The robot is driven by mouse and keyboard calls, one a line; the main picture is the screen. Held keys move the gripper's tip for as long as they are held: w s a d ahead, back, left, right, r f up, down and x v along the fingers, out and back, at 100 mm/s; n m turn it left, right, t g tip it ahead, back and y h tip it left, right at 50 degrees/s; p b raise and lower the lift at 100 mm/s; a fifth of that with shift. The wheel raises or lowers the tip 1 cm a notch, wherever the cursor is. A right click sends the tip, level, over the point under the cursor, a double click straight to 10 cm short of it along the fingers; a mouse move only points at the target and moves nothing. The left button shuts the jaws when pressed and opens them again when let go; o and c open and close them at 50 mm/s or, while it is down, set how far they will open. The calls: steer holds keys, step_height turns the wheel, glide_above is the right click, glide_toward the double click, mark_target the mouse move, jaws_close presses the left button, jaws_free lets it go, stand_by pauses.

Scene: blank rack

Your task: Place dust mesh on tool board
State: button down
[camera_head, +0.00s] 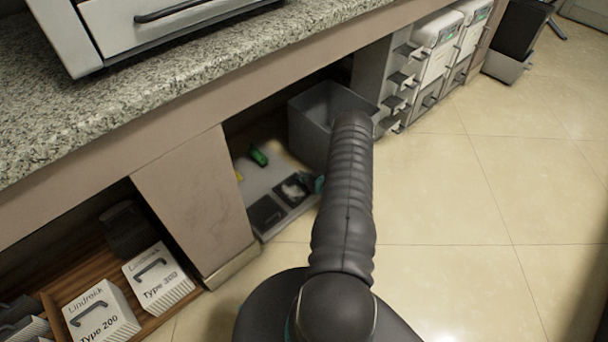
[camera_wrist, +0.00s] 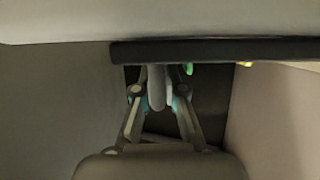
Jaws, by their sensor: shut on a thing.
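My gripper (camera_wrist: 158,97) is in the wrist view, its fingers closed around a grey upright handle. The handle seems to belong to a dark flat panel (camera_wrist: 212,97), which I take for the dust mesh; its join is hard to make out. In the head view a light grey board (camera_head: 268,177), likely the tool board, lies low under the counter. A green item (camera_head: 258,156) and a yellow item lie on it. Dark squares (camera_head: 266,214) and a whitish patch are at its front. My arm hides most of the gripper there, so contact with the board cannot be told.
A grey bin (camera_head: 310,125) stands behind the board. A cabinet panel (camera_head: 195,195) is to its left, and the granite counter (camera_head: 190,75) overhangs it. Tiled floor (camera_head: 450,210) is clear at right.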

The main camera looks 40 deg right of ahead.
steer(key=shift+f, duration=0.1)
steer(key=c, duration=1.3)
jaws_free()
steer(key=shift+o, duration=0.2)
steer(key=shift+r, duration=0.2)
steer(key=shift+s+d+r, duration=0.1)
steer(key=shift+s, duration=0.05)
steer(key=v, duration=1.1)
steer(key=shift+s+r+p, duration=0.15)
steer(key=shift+s+p, duration=0.15)
